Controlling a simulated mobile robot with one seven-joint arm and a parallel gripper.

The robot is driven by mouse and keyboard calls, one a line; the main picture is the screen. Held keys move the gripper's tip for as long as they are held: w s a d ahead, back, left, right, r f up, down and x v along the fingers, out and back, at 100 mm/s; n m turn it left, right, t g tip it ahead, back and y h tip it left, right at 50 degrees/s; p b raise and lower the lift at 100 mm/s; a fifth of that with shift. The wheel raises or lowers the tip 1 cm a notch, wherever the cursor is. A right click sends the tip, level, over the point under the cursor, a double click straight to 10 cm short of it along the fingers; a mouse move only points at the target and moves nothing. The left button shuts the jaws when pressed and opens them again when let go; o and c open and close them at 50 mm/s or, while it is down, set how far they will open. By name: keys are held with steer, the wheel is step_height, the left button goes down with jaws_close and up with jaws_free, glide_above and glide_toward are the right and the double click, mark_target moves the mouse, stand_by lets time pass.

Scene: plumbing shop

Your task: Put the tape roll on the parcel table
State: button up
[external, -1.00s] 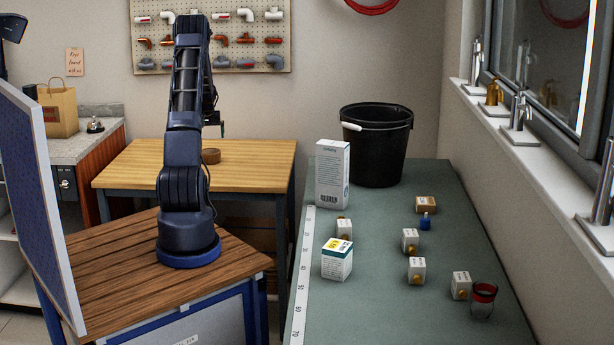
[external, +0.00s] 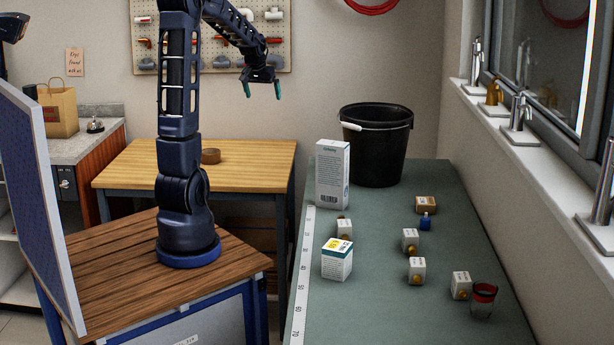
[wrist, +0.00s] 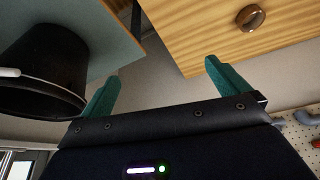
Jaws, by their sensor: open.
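The brown tape roll (external: 211,156) lies flat on the light wooden table (external: 250,160) behind my arm. I take this to be the parcel table, but no label shows. In the wrist view the roll (wrist: 251,17) sits on the wood (wrist: 205,40) near the top edge. My gripper (external: 263,90) is open and empty, raised in front of the pegboard, up and to the right of the roll in the external view. Its green fingertips (wrist: 160,85) stand wide apart in the wrist view, with nothing between them.
A black bucket (external: 376,145) stands at the back of the green bench (external: 380,300). A tall white box (external: 332,175), a smaller box (external: 337,260), several small white boxes and a red-rimmed glass (external: 482,299) stand there too. Pegboard fittings hang behind my gripper.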

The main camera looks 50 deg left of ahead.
steer(key=s+d+r+m, duration=0.1)
steer(key=s+d+r, duration=0.15)
steer(key=d, duration=0.25)
steer(key=s+d+r+m, duration=0.1)
steer(key=s+d, duration=0.2)
steer(key=d, duration=0.2)
steer(key=s+d+m+h, duration=0.2)
steer(key=s+d+m, duration=0.2)
steer(key=s+d, duration=1.4)
steer(key=s, duration=0.4)
steer(key=shift+s+d+f+t, duration=0.2)
steer(key=shift+d+f+t, duration=0.1)
steer(key=shift+d, duration=0.05)
